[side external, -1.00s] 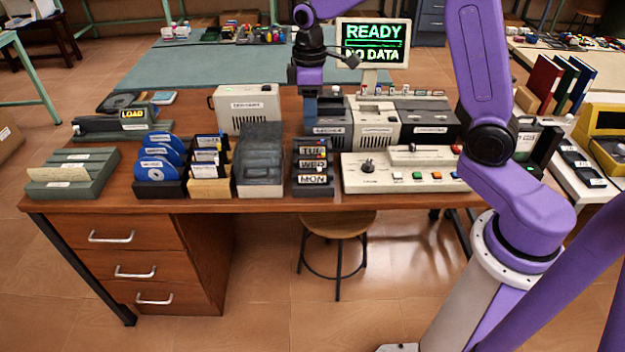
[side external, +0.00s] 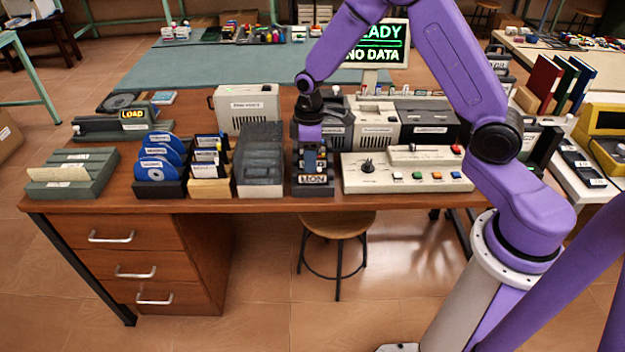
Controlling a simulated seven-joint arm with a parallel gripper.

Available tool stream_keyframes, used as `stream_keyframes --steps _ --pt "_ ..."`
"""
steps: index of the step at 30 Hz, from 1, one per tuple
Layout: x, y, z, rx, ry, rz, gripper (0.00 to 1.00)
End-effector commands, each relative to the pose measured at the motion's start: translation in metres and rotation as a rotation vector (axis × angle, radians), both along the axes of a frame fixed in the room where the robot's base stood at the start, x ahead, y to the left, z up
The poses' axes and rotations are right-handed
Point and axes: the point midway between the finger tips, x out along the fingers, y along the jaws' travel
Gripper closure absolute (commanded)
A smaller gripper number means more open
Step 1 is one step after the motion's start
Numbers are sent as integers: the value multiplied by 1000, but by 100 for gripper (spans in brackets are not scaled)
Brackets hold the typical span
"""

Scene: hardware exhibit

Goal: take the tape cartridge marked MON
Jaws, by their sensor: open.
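The tape cartridge marked MON (side external: 314,180) stands in the front slot of a dark rack (side external: 313,192) near the front edge of the desk. Its label faces the camera and is partly legible. My gripper (side external: 313,166) is over the rack, pointing down, with its open fingers low at the cartridges. I cannot tell whether the fingers touch or straddle the MON cartridge.
Left of the rack stands a dark box (side external: 260,165), then disk holders (side external: 160,165). To the right is a control panel (side external: 405,172) with a knob and coloured buttons. Grey machines (side external: 375,125) and a monitor (side external: 385,50) stand behind.

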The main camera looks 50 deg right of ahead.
Motion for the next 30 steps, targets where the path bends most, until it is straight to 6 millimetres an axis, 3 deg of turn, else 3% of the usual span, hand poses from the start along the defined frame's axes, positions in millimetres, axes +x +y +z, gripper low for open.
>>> stream_keyframes --steps 7,17,22,30 --pt "0 0 -32 -1 2 0 53" --pt "1 1 -38 0 -1 1 53" --pt "1 1 -37 0 -1 1 100" --pt "1 1 -37 1 -2 1 100"
